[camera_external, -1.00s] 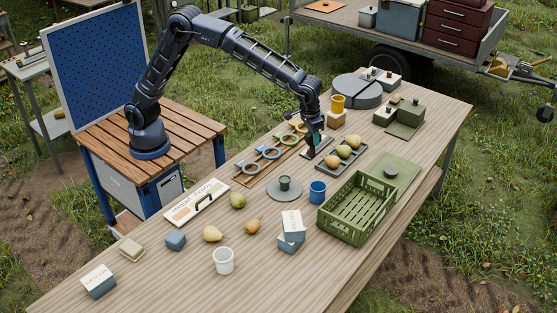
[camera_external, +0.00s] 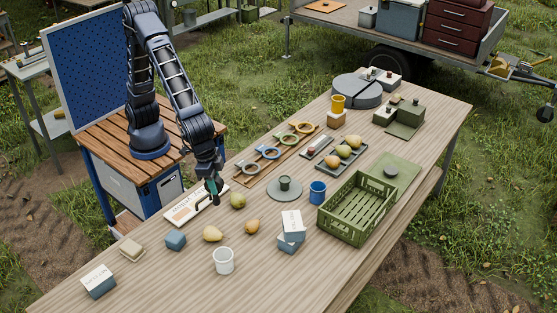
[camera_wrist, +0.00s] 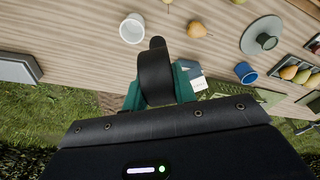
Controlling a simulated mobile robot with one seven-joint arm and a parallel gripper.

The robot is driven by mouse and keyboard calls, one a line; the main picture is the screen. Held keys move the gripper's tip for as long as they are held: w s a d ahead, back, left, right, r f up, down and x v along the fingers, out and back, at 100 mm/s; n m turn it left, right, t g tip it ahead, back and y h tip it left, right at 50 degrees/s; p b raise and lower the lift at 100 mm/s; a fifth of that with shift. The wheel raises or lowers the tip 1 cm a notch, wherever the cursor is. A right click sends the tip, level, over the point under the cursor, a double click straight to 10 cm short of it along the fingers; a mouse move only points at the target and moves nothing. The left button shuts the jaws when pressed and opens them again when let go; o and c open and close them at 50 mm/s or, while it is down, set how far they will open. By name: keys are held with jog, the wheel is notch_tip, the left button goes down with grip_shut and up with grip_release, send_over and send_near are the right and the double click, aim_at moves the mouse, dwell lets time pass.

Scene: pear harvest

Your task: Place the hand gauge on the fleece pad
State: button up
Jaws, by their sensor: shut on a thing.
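My gripper (camera_external: 214,188) hangs low over the near-left part of the table, by the white board. Its teal fingertips (camera_wrist: 160,88) are closed on a dark, round-ended object (camera_wrist: 156,68), which appears to be the hand gauge. Most of its length shows in the wrist view, but its lower side is hidden. In the external view it is small and merges with the dark fingers. I cannot say for sure which item is the fleece pad; a small beige padded block (camera_external: 131,250) lies at the table's left.
A ring rack (camera_external: 268,163) and green crate (camera_external: 341,226) are farther right.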

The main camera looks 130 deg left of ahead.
jog(key=s+d+m, duration=0.6)
jog(key=s+d, duration=1.8)
jog(key=s, duration=0.2)
jog(key=shift+h, duration=0.4)
notch_tip(320, 180, down, 20)
jog(key=shift+w+a+f, duration=0.1)
jog(key=shift+w, duration=0.05)
jog(key=o, duration=1.1)
jog(key=shift+f, duration=0.1)
jog(key=shift+c, duration=0.2)
